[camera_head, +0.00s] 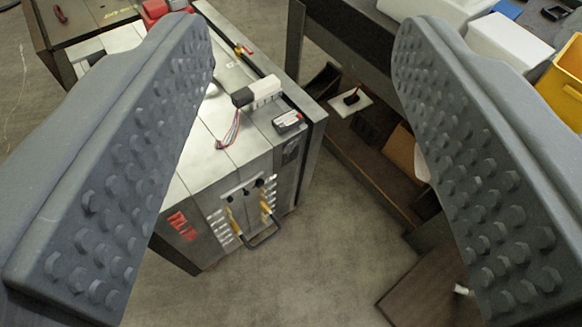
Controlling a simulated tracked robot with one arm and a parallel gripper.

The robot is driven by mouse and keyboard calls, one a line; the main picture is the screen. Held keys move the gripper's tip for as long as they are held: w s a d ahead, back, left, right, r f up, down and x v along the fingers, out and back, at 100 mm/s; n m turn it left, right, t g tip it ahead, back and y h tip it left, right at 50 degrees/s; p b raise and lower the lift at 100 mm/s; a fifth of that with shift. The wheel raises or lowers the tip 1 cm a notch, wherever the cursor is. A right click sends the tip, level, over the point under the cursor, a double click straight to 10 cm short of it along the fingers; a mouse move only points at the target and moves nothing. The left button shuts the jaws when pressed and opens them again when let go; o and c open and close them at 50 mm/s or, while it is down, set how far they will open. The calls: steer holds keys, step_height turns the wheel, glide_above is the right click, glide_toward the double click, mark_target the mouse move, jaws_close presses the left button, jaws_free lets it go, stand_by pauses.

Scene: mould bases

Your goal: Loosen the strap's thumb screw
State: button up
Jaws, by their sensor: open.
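My gripper (303,50) is open and empty. Its two grey studded fingers stand wide apart at the left and right of the view. Between them, left of the middle and below, a steel mould base (215,160) stands on the floor. A dark strap-like band (285,90) runs along its top near the right edge. A small brass and red fitting (243,50) sits on that band near the left finger's tip; I cannot tell for sure whether it is the thumb screw. The left finger hides part of the block.
A white connector block (257,92) with coloured wires and a small black and white box (288,121) are on the block's top. A handle (264,238) is on its front. Shelving (375,170) with white and yellow bins stands right.

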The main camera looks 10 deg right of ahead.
steer(key=w+d+f+n+b, duration=0.1)
steer(key=w+d+f, duration=0.2)
steer(key=w+f, duration=0.4)
steer(key=w+d+f+n, duration=0.1)
steer(key=w+d+f, duration=0.4)
steer(key=w, duration=0.4)
steer(key=w+d+f+n+t+y+b, duration=0.1)
steer(key=w+f, duration=0.4)
steer(key=f, duration=0.4)
steer(key=w+d+f+n+y+b, duration=0.1)
steer(key=w+f+n, duration=0.1)
steer(key=w+f, duration=0.5)
steer(key=n+g+y+b, duration=0.2)
steer(key=n+y, duration=0.2)
steer(key=y, duration=0.6)
glide_toward(261, 185)
steer(key=b+x, duration=0.3)
steer(key=x, duration=0.5)
steer(key=shift+w+a, duration=0.1)
